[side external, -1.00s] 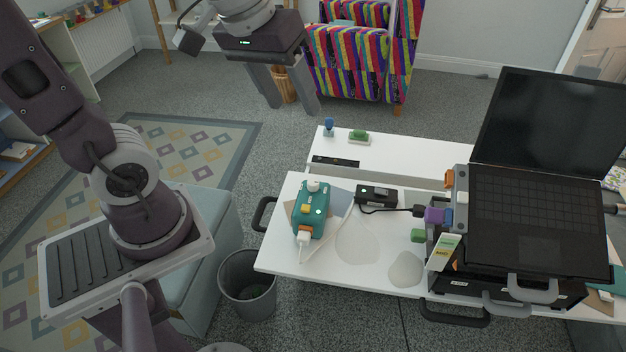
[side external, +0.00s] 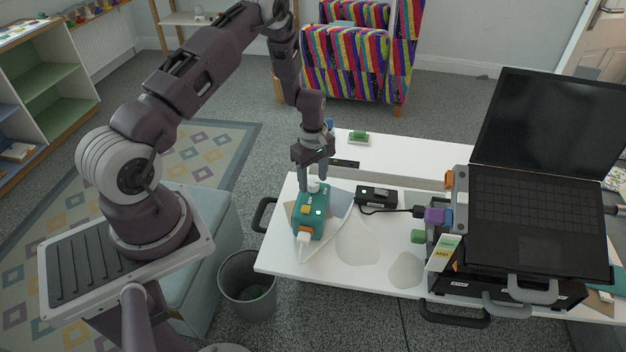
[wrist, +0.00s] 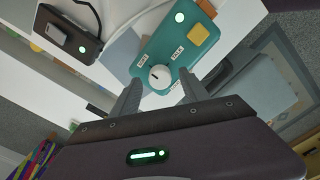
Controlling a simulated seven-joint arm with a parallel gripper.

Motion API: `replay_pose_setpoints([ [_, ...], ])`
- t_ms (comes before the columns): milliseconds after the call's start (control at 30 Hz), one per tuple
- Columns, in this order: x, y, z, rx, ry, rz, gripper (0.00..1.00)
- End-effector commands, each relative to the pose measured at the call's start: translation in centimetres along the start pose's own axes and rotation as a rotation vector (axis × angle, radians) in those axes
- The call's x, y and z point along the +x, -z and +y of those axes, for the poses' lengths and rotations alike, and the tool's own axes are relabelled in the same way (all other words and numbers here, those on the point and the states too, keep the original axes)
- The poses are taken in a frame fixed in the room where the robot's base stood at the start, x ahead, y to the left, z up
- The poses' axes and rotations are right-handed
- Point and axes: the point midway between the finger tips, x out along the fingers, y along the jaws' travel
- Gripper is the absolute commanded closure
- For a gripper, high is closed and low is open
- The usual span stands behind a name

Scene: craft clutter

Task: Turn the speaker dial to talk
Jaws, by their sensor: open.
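The speaker is a teal box (side external: 311,214) on the white table. In the wrist view the teal box (wrist: 160,50) shows a round white dial (wrist: 160,77) with a small dark mark, near its end. Small printed labels lie around the dial; one seems to read TALK, and the mark appears to point toward the upper left, away from it. The box also has a yellow square button (wrist: 198,35) and a lit round spot (wrist: 180,17). My gripper (side external: 316,182) is open, pointing down over the dial end. Its fingers stand on either side of the dial; contact cannot be told.
A black box with a cable (side external: 376,195) lies right of the speaker. A large black laptop-like device (side external: 530,210) fills the table's right. A green stamp (side external: 358,137) stands behind.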

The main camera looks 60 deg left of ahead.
Motion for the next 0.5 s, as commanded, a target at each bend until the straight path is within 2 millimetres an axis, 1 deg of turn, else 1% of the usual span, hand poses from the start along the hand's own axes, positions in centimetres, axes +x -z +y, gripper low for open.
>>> replay_pose_setpoints([
  [33, 0.49, 0.00, -0.04, 0.000, 0.001, -0.001, 0.47],
  [100, 0.81, 0.01, -0.01, 0.000, 0.000, 0.000, 0.47],
  [300, 0.87, -0.01, -0.01, 0.001, -0.001, 0.000, 0.47],
  [333, 0.86, -0.02, -0.01, 0.001, -0.001, 0.000, 0.49],
  [467, 0.85, -0.03, -0.02, 0.002, 0.000, 0.000, 0.75],
  [500, 0.85, -0.03, -0.01, 0.002, 0.000, 0.000, 0.82],
])
